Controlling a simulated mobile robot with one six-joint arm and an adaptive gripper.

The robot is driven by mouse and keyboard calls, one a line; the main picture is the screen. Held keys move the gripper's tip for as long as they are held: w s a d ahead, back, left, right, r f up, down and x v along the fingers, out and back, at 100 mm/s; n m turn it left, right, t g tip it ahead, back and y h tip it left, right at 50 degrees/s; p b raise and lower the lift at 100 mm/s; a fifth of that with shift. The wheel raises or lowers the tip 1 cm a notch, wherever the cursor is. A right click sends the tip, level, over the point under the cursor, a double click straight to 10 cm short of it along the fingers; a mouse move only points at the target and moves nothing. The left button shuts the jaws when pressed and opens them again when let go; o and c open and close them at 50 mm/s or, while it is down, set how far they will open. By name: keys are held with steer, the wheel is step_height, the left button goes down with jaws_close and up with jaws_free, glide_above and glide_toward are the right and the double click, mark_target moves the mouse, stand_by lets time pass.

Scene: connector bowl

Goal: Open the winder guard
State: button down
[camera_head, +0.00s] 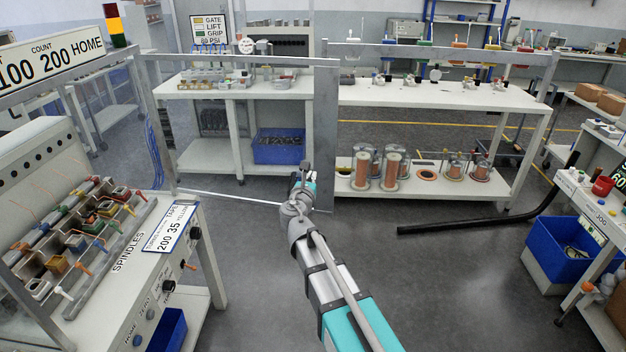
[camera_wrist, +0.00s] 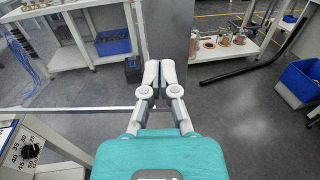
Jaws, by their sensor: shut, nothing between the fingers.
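The winder (camera_head: 95,235), with its row of spindles and bobbins, stands at the left in the head view. What looks like its guard is a see-through panel in a grey metal frame (camera_head: 240,60), extending right from the winder to a wide grey upright (camera_head: 325,130). The upright also shows in the wrist view (camera_wrist: 168,25), behind my fingertips. My gripper (camera_head: 304,170) is shut and empty, beside the lower part of that upright. In the wrist view its fingers (camera_wrist: 160,70) lie side by side. I cannot tell whether they touch the frame.
A black bent pipe (camera_head: 480,222) is right of my arm. A blue bin (camera_head: 562,252) stands at the right.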

mark_target(320, 155)
steer(key=w, duration=0.3)
steer(key=w+d, duration=0.1)
steer(key=w, duration=0.3)
steer(key=w+d, duration=0.1)
steer(key=w, duration=0.3)
